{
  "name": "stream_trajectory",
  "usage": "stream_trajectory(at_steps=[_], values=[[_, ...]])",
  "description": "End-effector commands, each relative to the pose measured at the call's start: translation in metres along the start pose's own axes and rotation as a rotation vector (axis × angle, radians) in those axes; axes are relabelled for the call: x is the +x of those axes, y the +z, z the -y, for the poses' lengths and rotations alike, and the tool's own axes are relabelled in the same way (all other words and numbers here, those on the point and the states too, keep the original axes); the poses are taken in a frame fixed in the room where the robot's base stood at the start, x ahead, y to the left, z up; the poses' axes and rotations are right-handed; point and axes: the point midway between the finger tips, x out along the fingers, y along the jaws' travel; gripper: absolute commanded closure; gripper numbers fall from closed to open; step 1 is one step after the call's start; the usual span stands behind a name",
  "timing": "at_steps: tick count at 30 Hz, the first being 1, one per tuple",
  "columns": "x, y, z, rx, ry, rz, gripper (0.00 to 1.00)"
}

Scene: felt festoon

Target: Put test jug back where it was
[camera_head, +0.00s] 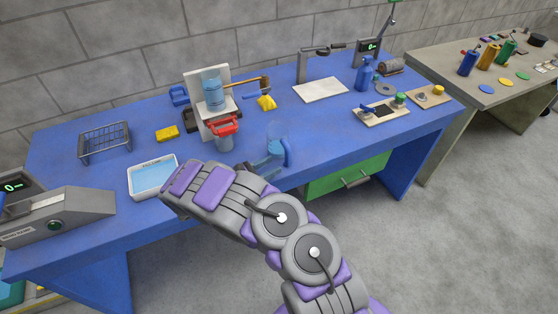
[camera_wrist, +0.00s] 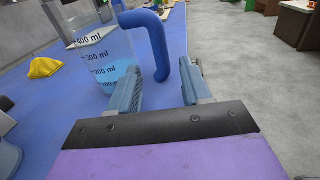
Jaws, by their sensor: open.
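The test jug (camera_head: 275,138) is a clear measuring jug with blue liquid and a blue handle. It stands on the blue table (camera_head: 335,135) near the front edge. In the wrist view the jug (camera_wrist: 98,60) shows millilitre marks at upper left, and its handle (camera_wrist: 157,40) hangs down between my fingers. My gripper (camera_wrist: 165,85) is open, with one finger on each side of the handle's lower end. In the head view my gripper (camera_head: 263,171) is at the jug's base, partly hidden by my arm. Whether a finger touches the handle I cannot tell.
A yellow cloth-like piece (camera_head: 266,102) lies behind the jug.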

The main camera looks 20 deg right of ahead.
Motion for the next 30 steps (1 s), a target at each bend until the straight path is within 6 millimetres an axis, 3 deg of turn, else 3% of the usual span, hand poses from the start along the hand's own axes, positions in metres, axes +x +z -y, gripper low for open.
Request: stream_trajectory(at_steps=[3,9,16,20,23,30], values=[[-0.026,0.001,0.000,-0.004,0.003,0.001,0.52],[-0.056,0.000,0.000,-0.002,0.000,-0.001,0.52],[-0.068,0.000,0.001,-0.002,-0.002,0.000,0.52],[-0.064,0.006,0.003,0.008,-0.016,0.000,0.52],[-0.053,0.022,0.008,0.036,-0.053,-0.003,0.52],[-0.007,0.099,0.051,0.201,-0.258,-0.042,0.52]])
